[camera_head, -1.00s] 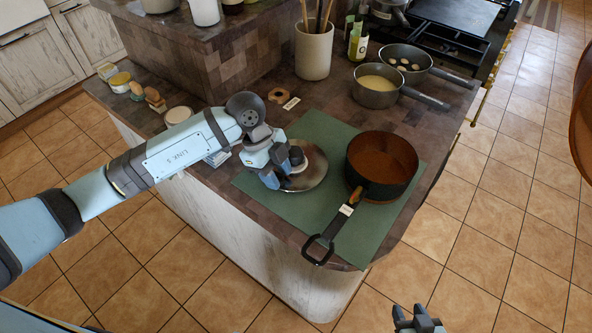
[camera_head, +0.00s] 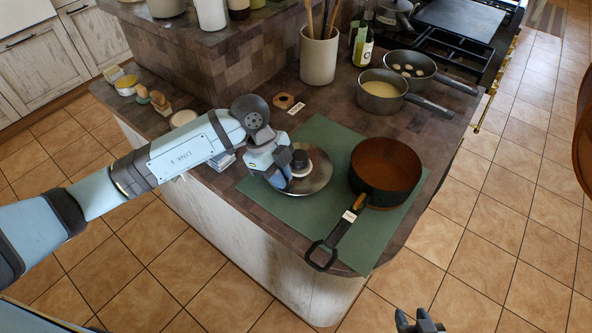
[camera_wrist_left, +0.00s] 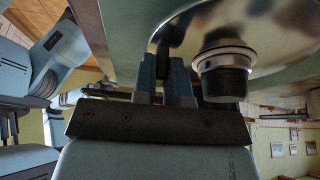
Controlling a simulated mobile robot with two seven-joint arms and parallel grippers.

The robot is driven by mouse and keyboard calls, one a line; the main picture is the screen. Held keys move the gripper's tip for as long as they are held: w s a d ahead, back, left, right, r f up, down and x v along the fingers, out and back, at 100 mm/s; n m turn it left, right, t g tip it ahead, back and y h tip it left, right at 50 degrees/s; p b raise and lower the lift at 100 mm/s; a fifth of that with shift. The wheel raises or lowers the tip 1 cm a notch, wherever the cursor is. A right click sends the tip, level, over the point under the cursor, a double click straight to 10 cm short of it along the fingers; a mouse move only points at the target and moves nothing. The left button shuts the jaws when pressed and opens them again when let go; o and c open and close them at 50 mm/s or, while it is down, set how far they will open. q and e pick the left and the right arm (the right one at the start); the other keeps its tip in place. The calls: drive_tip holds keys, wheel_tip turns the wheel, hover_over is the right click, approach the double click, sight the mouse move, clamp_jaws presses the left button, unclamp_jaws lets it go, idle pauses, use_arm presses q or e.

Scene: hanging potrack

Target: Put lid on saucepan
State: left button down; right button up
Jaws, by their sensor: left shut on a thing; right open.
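The round metallic lid (camera_head: 318,183), with a dark knob ringed in a light band, is at the left part of the green mat, left of the saucepan. I cannot tell if it rests flat. My left gripper (camera_head: 287,178) is shut on the lid's left rim, beside the knob. In the left wrist view its fingers (camera_wrist_left: 166,82) meet the shiny lid (camera_wrist_left: 255,25), with the knob (camera_wrist_left: 224,78) to their right. The dark saucepan (camera_head: 387,168), brownish inside, stands uncovered on the mat, its long handle pointing to the lower left. My right gripper (camera_head: 418,323) is open and empty at the bottom edge, away from the counter.
The green mat (camera_head: 325,130) lies near the counter's corner. Two smaller pans (camera_head: 380,97) (camera_head: 407,68) with contents stand behind the saucepan, beside a utensil crock (camera_head: 318,60) and a bottle (camera_head: 362,48). Small items line the counter's left edge. A raised block (camera_head: 240,60) stands behind.

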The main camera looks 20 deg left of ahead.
use_arm(q)
drive_tip(key=shift+r+p, duration=0.35)
drive_tip(key=shift+r, duration=0.1)
use_arm(e)
drive_tip(key=shift+a+r, duration=0.1)
drive_tip(key=shift+r, duration=0.4)
use_arm(q)
drive_tip(key=shift+r+p, duration=1.7)
drive_tip(key=shift+r, duration=0.05)
use_arm(e)
wheel_tip(320, 180, up, 3)
drive_tip(key=shift+r, duration=0.2)
drive_tip(key=shift+f, duration=0.1)
